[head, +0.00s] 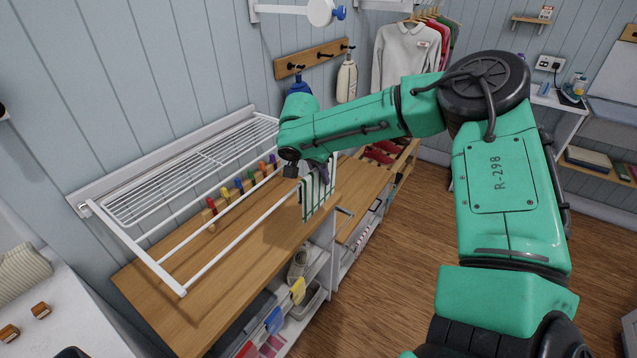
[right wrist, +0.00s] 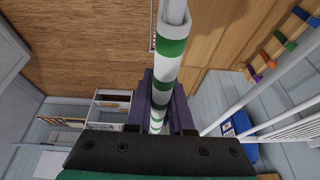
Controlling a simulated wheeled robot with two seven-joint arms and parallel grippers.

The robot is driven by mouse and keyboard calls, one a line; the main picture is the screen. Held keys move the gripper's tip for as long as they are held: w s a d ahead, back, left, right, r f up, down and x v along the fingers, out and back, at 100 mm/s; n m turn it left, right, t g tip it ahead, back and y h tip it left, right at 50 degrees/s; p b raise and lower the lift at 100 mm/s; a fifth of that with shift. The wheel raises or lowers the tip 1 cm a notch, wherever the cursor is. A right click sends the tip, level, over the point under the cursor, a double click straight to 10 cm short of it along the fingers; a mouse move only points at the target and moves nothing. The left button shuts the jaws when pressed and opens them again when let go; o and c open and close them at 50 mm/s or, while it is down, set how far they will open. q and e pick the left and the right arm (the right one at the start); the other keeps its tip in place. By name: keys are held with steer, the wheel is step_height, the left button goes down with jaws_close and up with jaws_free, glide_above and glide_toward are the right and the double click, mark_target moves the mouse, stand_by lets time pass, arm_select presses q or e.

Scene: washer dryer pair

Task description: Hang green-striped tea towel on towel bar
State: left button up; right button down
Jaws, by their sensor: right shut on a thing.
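The green-striped tea towel (head: 318,192) is white with green stripes and hangs at the right end of the white rack's front bar (head: 240,238). In the right wrist view the towel (right wrist: 168,65) looks folded over a pale bar (right wrist: 173,10) that emerges from its far end. My right gripper (head: 292,171) is at the towel's top edge. Its dark fingers (right wrist: 164,112) are shut on the towel, one on each side. The right end of the bar is hidden behind the towel and gripper. My left gripper is not in view.
The wall rack (head: 190,172) stands out above a wooden counter (head: 225,290). Several coloured pegs (head: 238,187) line the counter's back. Shelves with bins (head: 312,300) are below. A hook board (head: 313,60) and hanging clothes (head: 405,52) are behind. The floor (head: 385,300) at right is clear.

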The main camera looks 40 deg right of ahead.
steer(key=shift+r+p, duration=3.7)
steer(key=shift+r, duration=1.45)
